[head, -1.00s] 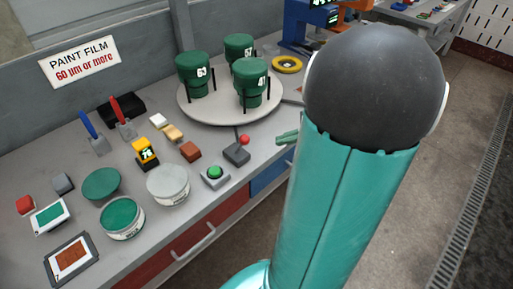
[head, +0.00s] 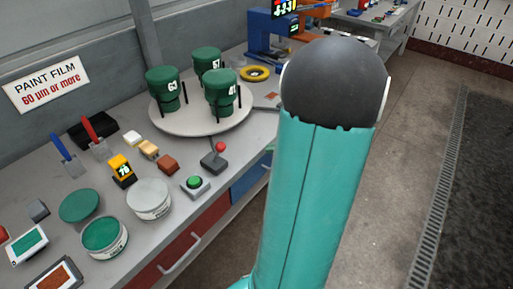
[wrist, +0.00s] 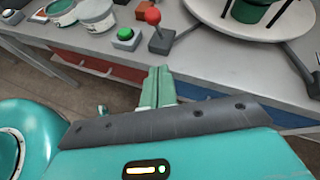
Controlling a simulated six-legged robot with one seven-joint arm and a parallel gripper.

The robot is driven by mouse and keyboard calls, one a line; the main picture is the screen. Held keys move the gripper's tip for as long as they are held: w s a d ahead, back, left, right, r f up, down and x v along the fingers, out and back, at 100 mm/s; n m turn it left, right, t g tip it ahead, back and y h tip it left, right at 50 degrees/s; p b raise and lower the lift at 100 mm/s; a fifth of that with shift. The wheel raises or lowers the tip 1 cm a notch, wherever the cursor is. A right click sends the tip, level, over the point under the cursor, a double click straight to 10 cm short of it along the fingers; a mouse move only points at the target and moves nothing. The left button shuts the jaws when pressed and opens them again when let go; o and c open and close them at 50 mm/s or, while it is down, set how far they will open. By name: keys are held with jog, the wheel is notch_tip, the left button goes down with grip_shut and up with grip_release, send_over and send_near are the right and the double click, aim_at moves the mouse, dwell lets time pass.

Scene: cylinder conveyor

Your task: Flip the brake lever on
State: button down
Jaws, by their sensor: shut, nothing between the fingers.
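The brake lever is a short stick with a red ball knob on a dark grey base (head: 213,162), near the front edge of the workbench. In the wrist view its red knob (wrist: 152,16) stands above the base, upper middle. Whether it is on or off I cannot tell. My gripper (wrist: 158,72) has its pale green fingers together and empty. It is in front of the bench edge, below the lever in the wrist view and apart from it. In the head view my arm hides most of the gripper.
A green push button (head: 194,182) sits beside the lever. A round turntable (head: 204,124) with green numbered cups stands behind it. Tins (head: 149,200), blocks and small tools crowd the bench to the left. Drawers (head: 251,181) lie below the front edge.

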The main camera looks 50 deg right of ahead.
jog(key=w+a+r+x, duration=0.1)
jog(key=r+x, duration=0.1)
jog(key=x, duration=0.9)
jog(key=shift+w+a, duration=0.15)
jog(key=shift+w, duration=0.15)
jog(key=shift+w+r, duration=0.15)
jog(key=shift+r, duration=0.05)
jog(key=w+r+m+g+h, duration=0.1)
jog(key=w+r+g, duration=0.2)
jog(key=w+g, duration=0.5)
jog(key=shift+w+a+m+g, duration=0.2)
jog(key=shift+w+m+g, duration=0.1)
jog(key=shift+w, duration=1.3)
jog(key=shift+w+a, duration=0.1)
